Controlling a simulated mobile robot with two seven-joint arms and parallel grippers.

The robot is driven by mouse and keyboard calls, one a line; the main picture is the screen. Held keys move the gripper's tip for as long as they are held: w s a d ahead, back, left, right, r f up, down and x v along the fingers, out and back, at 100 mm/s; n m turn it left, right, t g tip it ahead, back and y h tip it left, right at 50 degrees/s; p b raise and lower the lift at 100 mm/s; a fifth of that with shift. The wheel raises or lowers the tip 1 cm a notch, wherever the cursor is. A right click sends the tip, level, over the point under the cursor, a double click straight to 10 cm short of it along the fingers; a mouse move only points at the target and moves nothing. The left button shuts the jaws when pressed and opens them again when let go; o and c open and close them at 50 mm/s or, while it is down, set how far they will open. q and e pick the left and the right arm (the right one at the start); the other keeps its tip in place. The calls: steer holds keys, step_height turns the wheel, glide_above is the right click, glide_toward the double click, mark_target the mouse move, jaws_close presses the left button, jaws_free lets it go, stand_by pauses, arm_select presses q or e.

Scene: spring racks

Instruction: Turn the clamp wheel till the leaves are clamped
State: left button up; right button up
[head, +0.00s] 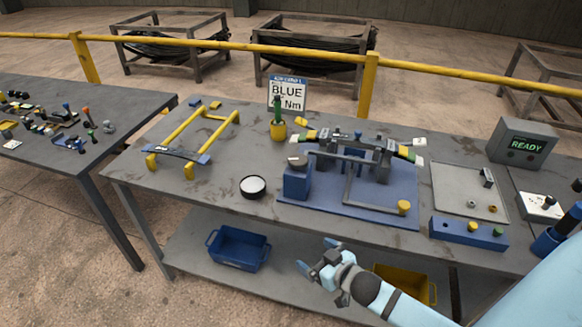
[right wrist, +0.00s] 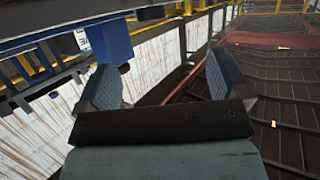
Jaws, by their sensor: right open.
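A blue fixture plate (head: 335,210) lies on the main bench, with a dark stack of leaves (head: 350,140) across its back. A grey bar frame ends in a yellow knob (head: 404,207) at the plate's front right. A blue block with a round dark top (head: 297,162) stands at its left; which part is the clamp wheel I cannot tell for sure. My right gripper (head: 318,256) is open and empty in front of the bench edge, apart from the fixture. Its spread fingers also show in the right wrist view (right wrist: 166,80). My left gripper is not in view.
A yellow frame (head: 193,140) and a round white-topped dish (head: 253,186) stand left of the fixture. A READY display (head: 525,145), a grey tray (head: 465,185) and a blue block (head: 468,232) are to the right. Blue (head: 238,248) and yellow bins sit on the shelf below.

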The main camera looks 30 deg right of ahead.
steer(key=w+d+r+t+b, duration=0.2)
steer(key=w+d+r+b, duration=0.15)
steer(key=w+d, duration=0.5)
steer(key=t, duration=0.2)
glide_toward(299, 159)
steer(key=shift+y, duration=0.4)
steer(key=w, duration=0.6)
steer(key=w+a, duration=0.1)
steer(key=w, duration=0.1)
steer(key=shift+w, duration=0.4)
steer(key=shift+w+a, duration=0.1)
steer(key=shift+w, duration=0.35)
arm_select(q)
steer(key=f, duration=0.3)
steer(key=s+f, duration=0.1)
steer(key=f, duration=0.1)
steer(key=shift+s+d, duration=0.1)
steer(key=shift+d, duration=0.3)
arm_select(e)
steer(key=c, duration=0.9)
